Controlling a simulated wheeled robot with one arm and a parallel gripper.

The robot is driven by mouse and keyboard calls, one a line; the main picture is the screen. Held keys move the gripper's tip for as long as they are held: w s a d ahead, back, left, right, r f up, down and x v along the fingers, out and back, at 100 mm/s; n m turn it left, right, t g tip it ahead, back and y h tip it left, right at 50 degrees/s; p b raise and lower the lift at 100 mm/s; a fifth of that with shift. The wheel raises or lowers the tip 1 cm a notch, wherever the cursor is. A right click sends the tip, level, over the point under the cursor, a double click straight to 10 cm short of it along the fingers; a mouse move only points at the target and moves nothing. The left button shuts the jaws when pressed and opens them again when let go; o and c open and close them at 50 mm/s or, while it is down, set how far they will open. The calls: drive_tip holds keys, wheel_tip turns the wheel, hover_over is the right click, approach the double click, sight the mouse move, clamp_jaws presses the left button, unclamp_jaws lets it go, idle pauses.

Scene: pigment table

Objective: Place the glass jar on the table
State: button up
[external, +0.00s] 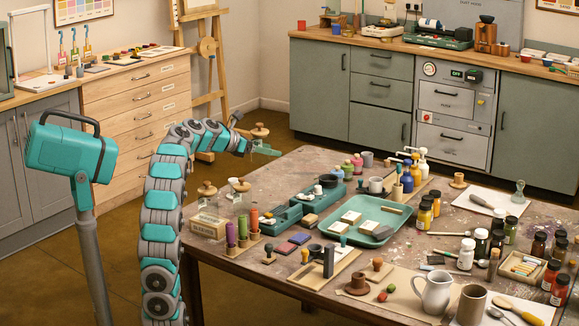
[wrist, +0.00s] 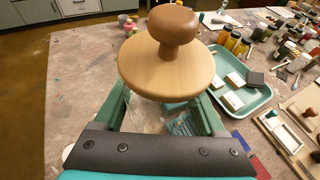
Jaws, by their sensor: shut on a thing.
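The glass jar has a round pale wooden lid (wrist: 165,72) with a brown knob (wrist: 173,30). In the wrist view its clear body (wrist: 150,120) shows partly beneath the lid, between the green fingers. My gripper (external: 260,149) is shut on the jar, holding it upright. In the external view the jar's lid (external: 260,132) stands out above the fingers, near the table's far left corner, and the jar looks raised above the tabletop. The table (external: 300,165) has a worn brownish top. The jar's bottom is hard to make out.
A green tray (external: 382,238) with pale tiles lies mid-table. Small pots (external: 358,160) and paint jars (external: 424,215) stand farther right. The tabletop's far left area (wrist: 80,70) is bare.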

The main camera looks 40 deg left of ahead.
drive_tip(key=w+d+m+g+h, duration=0.2)
drive_tip(key=w+d+m+h, duration=0.1)
drive_tip(key=d, duration=0.9)
drive_tip(key=m+g+h+b, duration=0.2)
drive_tip(key=m+g+h, duration=0.2)
drive_tip(key=m+g, duration=0.6)
hover_over(409, 263)
drive_tip(key=shift+f, duration=3.65)
wheel_tip(409, 263, down, 10)
drive_tip(key=shift+s+f+b, duration=0.1)
drive_tip(key=shift+b, duration=1)
drive_tip(key=o, duration=1.6)
drive_tip(key=shift+f, duration=0.1)
drive_tip(key=shift+c, duration=0.2)
